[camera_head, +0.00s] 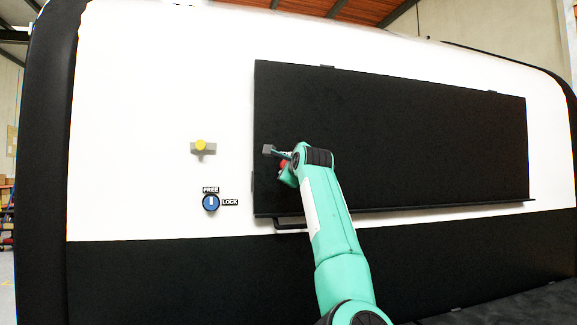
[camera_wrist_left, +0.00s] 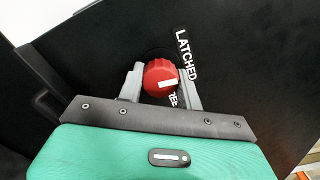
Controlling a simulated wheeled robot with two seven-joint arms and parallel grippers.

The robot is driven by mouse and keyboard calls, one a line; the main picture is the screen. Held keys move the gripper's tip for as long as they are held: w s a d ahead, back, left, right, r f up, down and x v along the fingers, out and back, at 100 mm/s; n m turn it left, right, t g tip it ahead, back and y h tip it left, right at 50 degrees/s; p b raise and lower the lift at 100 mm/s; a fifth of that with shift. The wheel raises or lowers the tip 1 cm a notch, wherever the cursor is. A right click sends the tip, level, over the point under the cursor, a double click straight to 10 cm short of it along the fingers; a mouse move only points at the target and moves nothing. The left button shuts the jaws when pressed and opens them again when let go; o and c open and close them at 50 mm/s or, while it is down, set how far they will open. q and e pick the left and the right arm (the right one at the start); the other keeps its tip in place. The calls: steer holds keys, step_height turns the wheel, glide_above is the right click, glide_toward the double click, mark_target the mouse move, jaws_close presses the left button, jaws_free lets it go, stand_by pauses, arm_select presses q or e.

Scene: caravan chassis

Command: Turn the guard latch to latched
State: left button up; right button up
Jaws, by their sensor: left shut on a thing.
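The guard latch is a round red knob (camera_wrist_left: 160,78) with a white mark, set on the black panel (camera_head: 400,140). In the wrist view the two grey fingers of my left gripper (camera_wrist_left: 161,76) lie on either side of it, shut on it. The white mark points right in that view, between the LATCHED label (camera_wrist_left: 186,55) and a second label (camera_wrist_left: 174,100), partly hidden by the knob and finger. In the head view the red knob (camera_head: 284,165) shows only in part beside my left gripper (camera_head: 282,156). My right gripper is not in view.
A yellow knob (camera_head: 200,145) on a grey mount sits on the white wall (camera_head: 130,150) to the left. A dark handle (camera_head: 290,225) shows under the panel's lower left edge.

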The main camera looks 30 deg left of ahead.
arm_select(q)
steer(key=shift+r+n, duration=0.1)
steer(key=shift+n, duration=0.6)
steer(key=o, duration=0.7)
steer(key=shift+c, duration=0.2)
steer(key=o, duration=0.3)
steer(key=b+v, duration=0.8)
steer(key=v, duration=0.5)
steer(key=shift+s+d+b, duration=0.2)
steer(key=shift+d+b, duration=0.1)
steer(key=shift+b, duration=0.1)
